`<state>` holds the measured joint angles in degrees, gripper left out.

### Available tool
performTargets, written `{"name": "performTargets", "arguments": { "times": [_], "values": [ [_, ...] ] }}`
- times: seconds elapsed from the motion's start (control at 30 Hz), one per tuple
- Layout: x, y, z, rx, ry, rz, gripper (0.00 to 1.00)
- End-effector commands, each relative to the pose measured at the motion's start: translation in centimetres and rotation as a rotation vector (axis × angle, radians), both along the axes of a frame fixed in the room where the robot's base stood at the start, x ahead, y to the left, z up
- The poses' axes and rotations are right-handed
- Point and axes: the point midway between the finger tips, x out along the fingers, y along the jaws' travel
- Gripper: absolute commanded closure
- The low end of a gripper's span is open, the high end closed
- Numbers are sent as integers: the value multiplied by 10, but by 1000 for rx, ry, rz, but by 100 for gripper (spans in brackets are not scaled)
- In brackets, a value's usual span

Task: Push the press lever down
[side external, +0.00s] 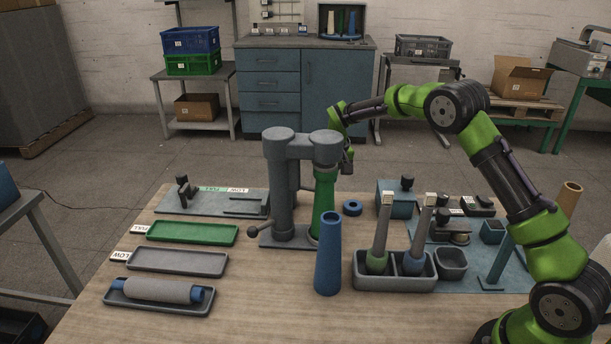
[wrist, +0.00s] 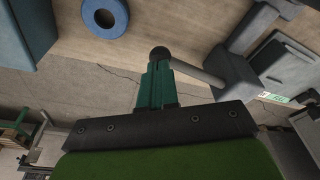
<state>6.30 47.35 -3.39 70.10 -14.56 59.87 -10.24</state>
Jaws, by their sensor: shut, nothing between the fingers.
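The grey press (side external: 282,190) stands upright on its base plate near the middle of the table, with a green cone (side external: 325,205) under its head. In the wrist view, the press lever (wrist: 198,74) is a grey rod ending in a dark ball, reaching from the press to just in front of my fingertips. My gripper (side external: 347,165) is beside the press head, to its right in the side view. In the wrist view, my gripper (wrist: 157,82) is shut and empty, with its tips at the ball; I cannot tell whether they touch.
A ball-ended rod (side external: 258,230) sticks out low at the press's left. A blue cone (side external: 328,260) stands in front. A blue ring (side external: 352,208) lies right of the press. Trays lie left.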

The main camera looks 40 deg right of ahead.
Motion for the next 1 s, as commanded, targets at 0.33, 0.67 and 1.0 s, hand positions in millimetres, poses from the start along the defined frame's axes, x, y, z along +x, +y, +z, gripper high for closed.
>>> {"name": "performTargets", "arguments": {
  "times": [0.33, 0.67, 1.0],
  "values": [
    [0, 0, -1, -1, 1, 0, 100],
    [0, 0, 15, 0, 0, 1, 100],
    [0, 0, 39, -1, -1, 1, 100]
  ]
}}
